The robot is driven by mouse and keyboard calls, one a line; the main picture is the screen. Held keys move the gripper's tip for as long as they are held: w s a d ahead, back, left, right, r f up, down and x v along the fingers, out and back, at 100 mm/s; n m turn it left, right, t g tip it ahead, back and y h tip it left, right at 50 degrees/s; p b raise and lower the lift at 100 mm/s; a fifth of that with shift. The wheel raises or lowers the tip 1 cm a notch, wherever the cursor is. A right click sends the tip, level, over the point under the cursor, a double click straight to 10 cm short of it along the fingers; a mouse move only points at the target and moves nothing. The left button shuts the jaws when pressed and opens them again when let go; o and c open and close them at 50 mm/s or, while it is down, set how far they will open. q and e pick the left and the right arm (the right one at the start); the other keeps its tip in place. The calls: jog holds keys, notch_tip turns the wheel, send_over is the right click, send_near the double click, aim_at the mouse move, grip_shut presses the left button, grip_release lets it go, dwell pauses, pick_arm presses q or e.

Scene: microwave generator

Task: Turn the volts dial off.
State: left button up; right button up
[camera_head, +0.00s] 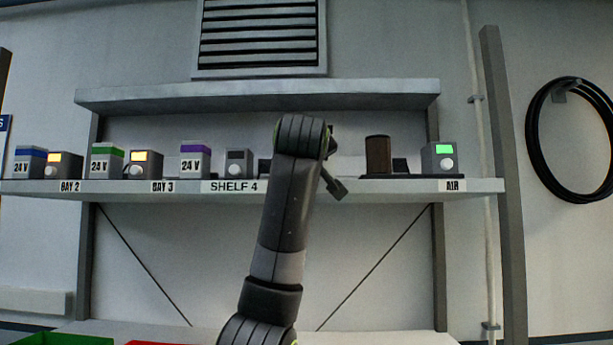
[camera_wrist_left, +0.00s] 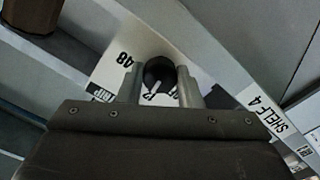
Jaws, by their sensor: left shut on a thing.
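The volts dial (camera_wrist_left: 157,72) is a round black knob with a white pointer line, on a white panel in the left wrist view. Its face has printed marks, among them "48" and "TRIP". Marks by the knob are partly covered, so I cannot tell which one the pointer meets. My left gripper (camera_wrist_left: 160,84) has its two grey fingers on either side of the knob and is shut on it. In the head view my left arm rises in front of the shelf and hides the dial. My right gripper is not in view.
An upper board (camera_head: 380,95) runs above. Green (camera_head: 62,340) and red bins sit low left.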

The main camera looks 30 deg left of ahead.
pick_arm(q)
jog(key=shift+n+b, duration=2.35)
jog(key=shift+n, duration=3.15)
jog(key=o, duration=0.8)
jog(key=shift+o, duration=0.9)
jog(key=shift+w+f, duration=0.1)
jog(key=shift+f, duration=0.1)
